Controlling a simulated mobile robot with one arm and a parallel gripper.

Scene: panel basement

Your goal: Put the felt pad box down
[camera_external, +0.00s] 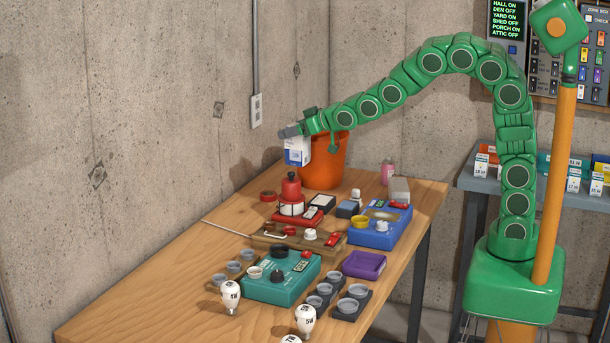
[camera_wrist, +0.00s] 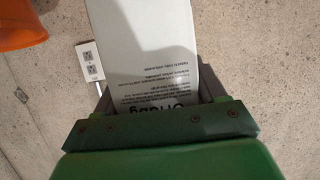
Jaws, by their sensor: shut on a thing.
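The felt pad box is a white box (camera_external: 297,151) with a blue printed part. It hangs from my gripper (camera_external: 291,131) in the air above the far left part of the wooden table, in front of the orange bucket. In the wrist view the white box (camera_wrist: 145,45) is between the jaws, with dark print facing the camera. My gripper (camera_wrist: 160,100) is shut on the box. The box's lower end is clear of the table in the external view.
The wooden table (camera_external: 150,275) has bare wood at its left and front. An orange bucket (camera_external: 325,160) stands just behind the box. A red bottle (camera_external: 291,186), a teal device (camera_external: 282,278), a blue device (camera_external: 380,227) and several bulbs and cups crowd the middle and right.

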